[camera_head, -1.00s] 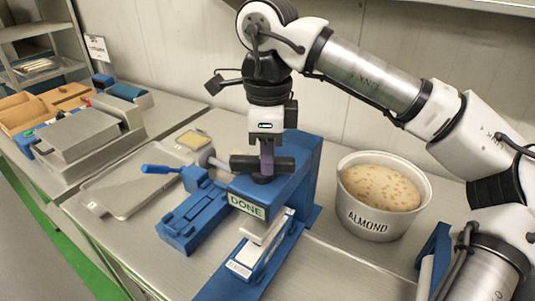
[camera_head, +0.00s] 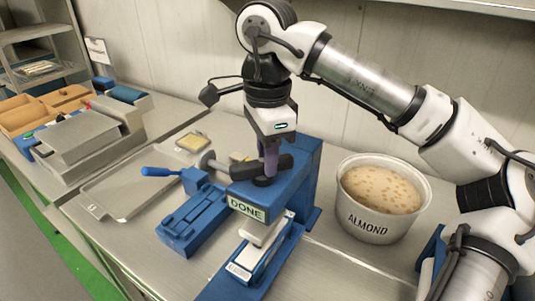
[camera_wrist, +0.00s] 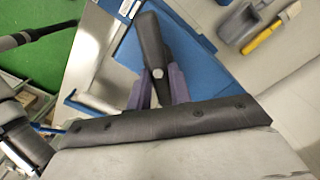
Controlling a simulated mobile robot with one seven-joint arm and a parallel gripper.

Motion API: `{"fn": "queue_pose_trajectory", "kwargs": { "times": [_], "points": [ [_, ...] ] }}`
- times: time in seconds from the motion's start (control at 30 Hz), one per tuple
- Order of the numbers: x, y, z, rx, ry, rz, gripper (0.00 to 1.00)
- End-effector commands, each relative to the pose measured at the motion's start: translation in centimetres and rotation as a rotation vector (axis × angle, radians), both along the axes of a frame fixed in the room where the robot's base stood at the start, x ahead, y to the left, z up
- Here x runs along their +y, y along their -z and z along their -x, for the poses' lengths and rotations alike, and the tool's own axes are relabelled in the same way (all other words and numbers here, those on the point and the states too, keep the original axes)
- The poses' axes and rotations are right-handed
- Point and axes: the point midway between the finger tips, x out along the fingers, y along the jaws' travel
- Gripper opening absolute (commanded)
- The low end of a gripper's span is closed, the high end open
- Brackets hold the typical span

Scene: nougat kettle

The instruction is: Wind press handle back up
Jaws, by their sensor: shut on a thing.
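The blue press (camera_head: 303,165) stands on the steel counter with a "DONE" label on its front. Its black bar handle (camera_head: 243,172) lies across the top, over a dark round hub. My gripper (camera_head: 270,163) points down at the handle, its purple fingers at the bar. In the wrist view, my gripper (camera_wrist: 158,88) is shut on the black handle (camera_wrist: 150,42), one finger on each side. The fingers hide part of the bar in the head view.
An almond tub (camera_head: 382,200) stands right of the press. A blue fixture (camera_head: 193,220) with a blue-tipped lever (camera_head: 160,171) sits to its left, near a flat metal tray (camera_head: 118,190). A grey scoop and a yellow-handled tool (camera_wrist: 262,36) show in the wrist view.

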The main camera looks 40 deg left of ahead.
Motion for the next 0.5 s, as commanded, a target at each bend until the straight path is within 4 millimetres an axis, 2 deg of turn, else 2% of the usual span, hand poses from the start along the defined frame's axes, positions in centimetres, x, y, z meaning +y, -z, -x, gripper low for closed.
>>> {"fn": "queue_pose_trajectory", "kwargs": {
  "times": [0.17,0.2,0.3,0.37,0.5],
  "points": [
    [0.03,-0.05,0.0,0.0,-0.002,-0.001,0.0],
    [0.03,-0.05,0.01,0.0,-0.002,-0.001,0.21],
    [0.02,-0.04,0.01,-0.001,-0.001,-0.001,0.34],
    [0.02,-0.04,0.01,-0.001,-0.001,-0.001,0.42],
    [0.01,-0.02,0.01,-0.001,-0.001,-0.001,0.42]
  ]
}}
